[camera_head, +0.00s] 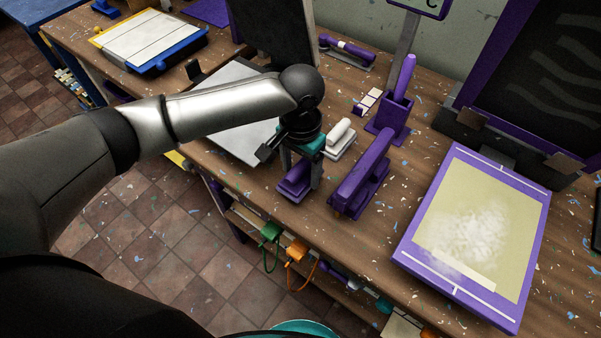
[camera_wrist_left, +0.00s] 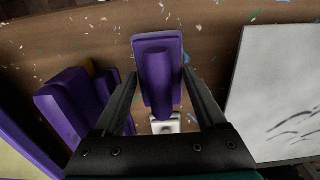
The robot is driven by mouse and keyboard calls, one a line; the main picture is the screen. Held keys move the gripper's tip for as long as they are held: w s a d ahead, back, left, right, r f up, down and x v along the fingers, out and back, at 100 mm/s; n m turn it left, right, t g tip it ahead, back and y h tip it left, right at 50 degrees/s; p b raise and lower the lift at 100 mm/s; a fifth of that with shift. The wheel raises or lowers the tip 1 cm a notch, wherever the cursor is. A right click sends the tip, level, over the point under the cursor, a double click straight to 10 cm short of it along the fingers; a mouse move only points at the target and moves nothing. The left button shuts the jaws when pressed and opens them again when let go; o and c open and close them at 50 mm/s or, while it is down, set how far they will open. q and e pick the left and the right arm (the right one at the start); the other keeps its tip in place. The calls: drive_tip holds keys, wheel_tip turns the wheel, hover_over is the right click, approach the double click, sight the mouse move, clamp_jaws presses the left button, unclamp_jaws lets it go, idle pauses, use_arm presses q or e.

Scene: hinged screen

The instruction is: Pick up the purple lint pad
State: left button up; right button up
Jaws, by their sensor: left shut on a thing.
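The purple lint pad (camera_head: 291,189) is at the front edge of the wooden table, below my left arm. My left gripper (camera_head: 300,177) points down with one finger on each side of the pad's raised grip and is shut on it. In the left wrist view, the purple lint pad (camera_wrist_left: 158,52) sits between the two dark fingers (camera_wrist_left: 160,88), its flat base reaching past them. The pad is at or very close to the table top; I cannot tell if it touches. My right gripper is not in view.
A larger purple block-like tool (camera_head: 361,180) stands close on the right. A white-handled tool (camera_head: 340,135) is just behind. A grey-white board (camera_head: 237,135) lies left. A purple-framed tray with powder (camera_head: 478,225) lies right. Cords (camera_head: 270,235) hang below the front edge.

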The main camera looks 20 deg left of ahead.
sight(301, 165)
use_arm(q)
wheel_tip(301, 165, up, 18)
drive_tip(key=p, duration=0.3)
drive_tip(key=shift+f, duration=0.1)
